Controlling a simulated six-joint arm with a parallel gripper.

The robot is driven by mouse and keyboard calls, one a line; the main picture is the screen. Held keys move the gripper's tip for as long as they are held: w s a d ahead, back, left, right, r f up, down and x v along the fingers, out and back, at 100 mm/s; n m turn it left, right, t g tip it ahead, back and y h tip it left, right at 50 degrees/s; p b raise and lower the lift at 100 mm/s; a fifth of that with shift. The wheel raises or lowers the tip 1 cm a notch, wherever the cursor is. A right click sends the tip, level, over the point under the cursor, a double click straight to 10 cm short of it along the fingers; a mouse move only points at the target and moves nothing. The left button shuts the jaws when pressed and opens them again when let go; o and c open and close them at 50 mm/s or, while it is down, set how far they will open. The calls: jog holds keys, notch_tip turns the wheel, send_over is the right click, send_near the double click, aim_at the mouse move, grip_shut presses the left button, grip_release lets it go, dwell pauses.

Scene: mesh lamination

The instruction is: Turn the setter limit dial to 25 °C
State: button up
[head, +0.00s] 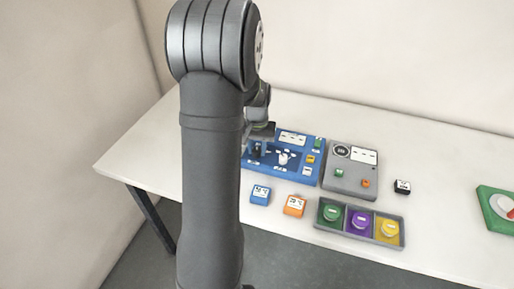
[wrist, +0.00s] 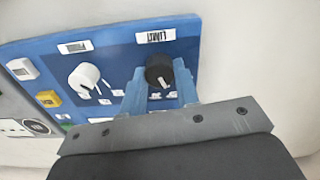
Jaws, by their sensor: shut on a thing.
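The black limit dial (wrist: 158,72) sits on the blue setter panel (wrist: 112,62), beside a label that reads LIMIT upside down in the wrist view. Its white pointer mark points toward the bottom of that view, slightly right. The scale numbers around it are partly hidden and too small to read. My gripper (wrist: 160,88) is shut on the dial, one blue finger on each side. In the head view, my gripper (head: 257,137) is over the left part of the blue panel (head: 303,174), and my arm hides some of that area.
A white knob (wrist: 84,76) stands beside the dial on the panel. A grey device (head: 350,170) is right of the panel. Blue (head: 260,195) and orange (head: 294,205) small boxes and a tray (head: 325,226) with green, purple and yellow round pieces lie in front.

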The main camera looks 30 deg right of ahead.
aim_at(257, 150)
jog(key=o, duration=1)
jog(key=shift+c, duration=0.2)
notch_tip(257, 150, up, 18)
jog(key=shift+f, duration=0.25)
jog(key=shift+f, duration=0.15)
notch_tip(257, 150, down, 17)
jog(key=shift+f, duration=0.1)
dwell(0.5)
